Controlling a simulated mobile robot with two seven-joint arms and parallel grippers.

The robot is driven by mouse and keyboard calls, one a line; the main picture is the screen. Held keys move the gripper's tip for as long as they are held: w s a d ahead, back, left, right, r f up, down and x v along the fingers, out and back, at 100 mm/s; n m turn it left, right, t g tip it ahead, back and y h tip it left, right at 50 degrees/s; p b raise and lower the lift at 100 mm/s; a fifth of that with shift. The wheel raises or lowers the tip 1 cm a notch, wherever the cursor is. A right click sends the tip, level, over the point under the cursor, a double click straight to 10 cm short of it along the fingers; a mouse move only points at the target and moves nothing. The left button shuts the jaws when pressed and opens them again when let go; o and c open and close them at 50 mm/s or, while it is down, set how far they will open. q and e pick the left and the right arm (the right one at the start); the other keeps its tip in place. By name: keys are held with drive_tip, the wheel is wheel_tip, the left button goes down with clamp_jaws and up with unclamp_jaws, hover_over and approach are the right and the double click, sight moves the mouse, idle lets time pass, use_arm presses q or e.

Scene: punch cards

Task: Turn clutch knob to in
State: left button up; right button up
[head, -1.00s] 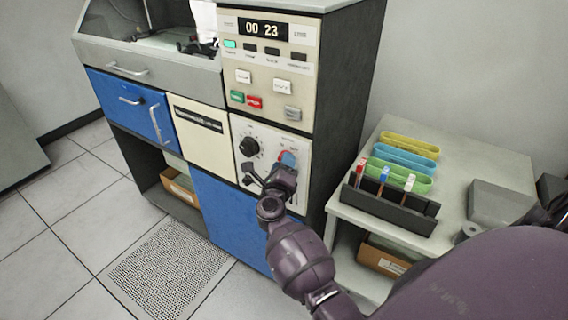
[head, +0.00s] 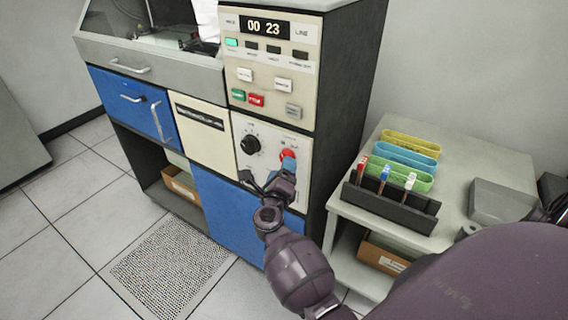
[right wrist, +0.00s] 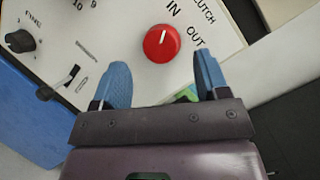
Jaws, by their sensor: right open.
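The clutch knob (right wrist: 161,43) is a round red knob with a white pointer line on a pale panel. It also shows in the head view (head: 287,153). Its line points up, nearer the IN label (right wrist: 174,8) than the OUT label (right wrist: 196,36). My right gripper (right wrist: 161,60) is open, with blue fingertips apart on either side of the space just below the knob in the wrist view. Nothing is between them. In the head view my right gripper (head: 287,168) is at the panel, partly covering the area below the knob. My left gripper is not in view.
A black dial (head: 250,145) and a small dark lever (right wrist: 62,90) are on the same panel. Push buttons (head: 256,99) and a counter reading 00 23 are above. A side table (head: 460,215) at the right carries a black rack (head: 390,208) and coloured trays.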

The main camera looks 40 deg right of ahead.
drive_tip(key=r+v, duration=0.1)
drive_tip(key=v, duration=0.6)
drive_tip(key=shift+s+a+f, duration=0.2)
drive_tip(key=shift+s+f, duration=0.05)
drive_tip(key=shift+f, duration=0.25)
drive_tip(key=w+a+r+n+t+y, duration=0.35)
drive_tip(key=a+n+t+y, duration=0.3)
drive_tip(key=n, duration=0.65)
drive_tip(key=s+a+f+n+g+y, duration=0.2)
drive_tip(key=s+f+n+y, duration=0.2)
drive_tip(key=n+y, duration=0.65)
drive_tip(key=s+d+f+n+g+h, duration=0.1)
drive_tip(key=s+d+f+n+g, duration=0.2)
drive_tip(key=s, duration=0.8)
drive_tip(key=s+d+f+n+g+h, duration=0.2)
drive_tip(key=s+f+n+g, duration=0.1)
drive_tip(key=s+f+n, duration=0.5)
wheel_tip(320, 180, down, 3)
drive_tip(key=s, duration=0.3)
drive_tip(key=shift+d+g, duration=0.35)
drive_tip(key=shift+d, duration=0.05)
drive_tip(key=shift+w+f, duration=0.1)
drive_tip(key=shift+f, duration=0.05)
drive_tip(key=shift+c, duration=0.2)
